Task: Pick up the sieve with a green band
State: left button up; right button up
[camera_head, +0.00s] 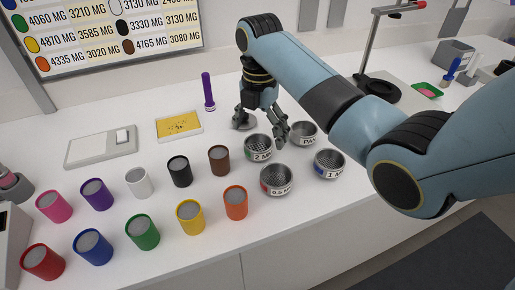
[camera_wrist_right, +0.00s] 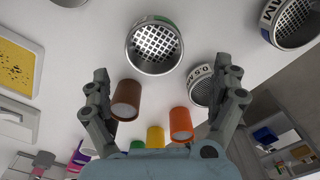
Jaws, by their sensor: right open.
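The sieve with a green band (camera_head: 257,151) is a small metal bowl with a mesh bottom and a "2 M" label. It stands on the white table below my right gripper (camera_head: 262,132). In the right wrist view the sieve (camera_wrist_right: 154,48) lies ahead of the fingers, near the top middle, with green showing on its far rim. My right gripper (camera_wrist_right: 164,78) is open and empty, its fingers spread wide, apart from the sieve in that view. My left gripper is in neither view.
Close by stand the red-band sieve (camera_head: 276,181), the blue-band sieve (camera_head: 329,165) and the "PAN" bowl (camera_head: 303,133). Several colored jars, among them a brown one (camera_head: 219,160) and an orange one (camera_head: 235,203), stand left. A yellow tray (camera_head: 179,126) lies behind.

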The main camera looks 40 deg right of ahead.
aim_at(257, 145)
jog(key=shift+w+f, duration=0.2)
jog(key=shift+f, duration=0.55)
jog(key=f, duration=0.4)
jog(key=shift+w+f+p, duration=0.15)
jog(key=shift+w+p, duration=0.05)
jog(key=shift+p, duration=0.1)
jog(key=shift+c, duration=0.5)
jog(key=c, duration=0.4)
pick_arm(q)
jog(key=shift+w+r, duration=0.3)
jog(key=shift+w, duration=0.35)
pick_arm(e)
jog(key=c, duration=0.8)
